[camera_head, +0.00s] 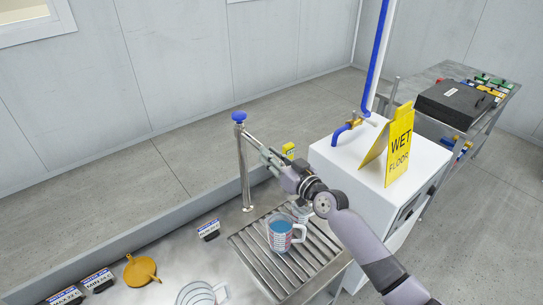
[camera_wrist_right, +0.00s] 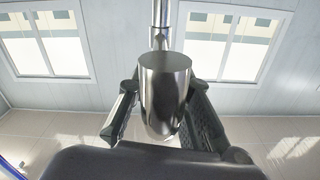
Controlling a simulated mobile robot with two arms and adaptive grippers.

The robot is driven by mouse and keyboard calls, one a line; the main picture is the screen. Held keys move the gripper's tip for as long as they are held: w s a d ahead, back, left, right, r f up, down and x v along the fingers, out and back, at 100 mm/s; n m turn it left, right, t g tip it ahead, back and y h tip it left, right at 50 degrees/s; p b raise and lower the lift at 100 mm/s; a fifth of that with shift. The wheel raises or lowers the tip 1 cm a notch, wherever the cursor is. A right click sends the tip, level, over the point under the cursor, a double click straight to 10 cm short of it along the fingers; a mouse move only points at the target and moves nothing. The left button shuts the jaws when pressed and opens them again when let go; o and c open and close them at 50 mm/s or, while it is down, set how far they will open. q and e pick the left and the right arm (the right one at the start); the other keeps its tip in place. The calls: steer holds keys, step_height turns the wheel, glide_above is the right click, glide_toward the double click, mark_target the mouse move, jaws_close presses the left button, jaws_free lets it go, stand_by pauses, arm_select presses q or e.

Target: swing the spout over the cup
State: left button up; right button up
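The spout (camera_head: 252,138) is a metal tube reaching right from the top of an upright metal post (camera_head: 243,175) with a blue knob. My right gripper (camera_head: 270,157) is at its outer end. In the right wrist view the spout's thick metal end (camera_wrist_right: 164,95) lies between the two fingers (camera_wrist_right: 163,100), which look close against both its sides. Contact itself is hard to see. The cup (camera_head: 280,235), a clear jug with blue contents and a handle, stands upright on the slatted drain below and right of the spout. My left gripper is not in view.
A yellow funnel (camera_head: 141,270), another clear jug (camera_head: 198,294) and small labelled blocks (camera_head: 209,230) are on the metal counter. A white cabinet (camera_head: 345,172) with a yellow wet-floor sign (camera_head: 390,150) stands right of my arm. A black case (camera_head: 455,103) lies on the far bench.

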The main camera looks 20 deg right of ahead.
jaws_close()
stand_by(0.4)
